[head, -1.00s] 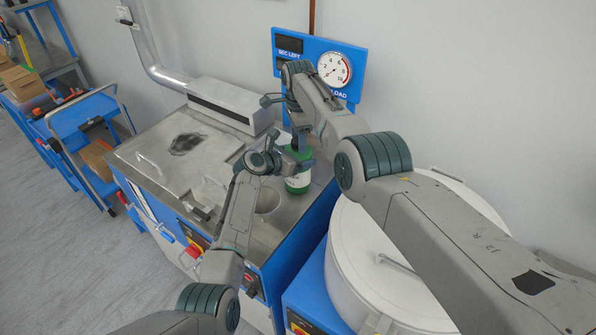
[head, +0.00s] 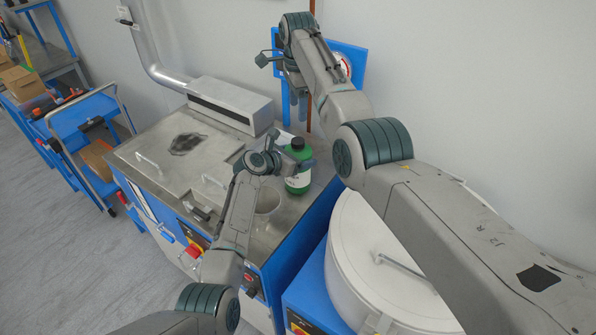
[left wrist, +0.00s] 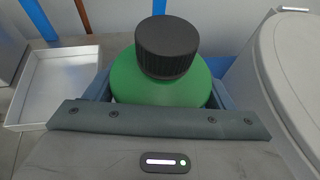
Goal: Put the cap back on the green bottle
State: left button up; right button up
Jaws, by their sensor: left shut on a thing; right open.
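The green bottle (head: 298,184) stands upright on the steel worktop, with a pale label on its side. Its black ribbed cap (head: 297,143) sits on top of the neck. In the left wrist view the cap (left wrist: 167,48) covers the neck above the green shoulder (left wrist: 160,92); how tightly it is seated I cannot tell. My left gripper (head: 288,166) is shut on the bottle's body, coming from the left. My right gripper (head: 297,103) is open and empty, raised above and apart from the cap. The bottle's lower side is partly hidden by the left gripper.
A round opening (head: 267,200) in the worktop lies left of the bottle. A grey box unit (head: 231,103) stands behind. A blue gauge panel (head: 352,54) is partly hidden by my right arm. A large white lidded drum (head: 365,265) stands to the right.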

jog(key=shift+r, duration=0.45)
pick_arm(q)
jog(key=o, duration=1.9)
jog(key=shift+o, duration=0.2)
jog(key=shift+a, duration=0.1)
pick_arm(e)
jog(key=shift+f, duration=0.1)
pick_arm(q)
jog(key=b+v, duration=0.2)
jog(key=v, duration=0.8)
jog(key=shift+s+a+r+b, duration=0.15)
jog(key=shift+s+b, duration=0.05)
jog(key=shift+b, duration=0.15)
pick_arm(e)
jog(key=shift+f, duration=1.3)
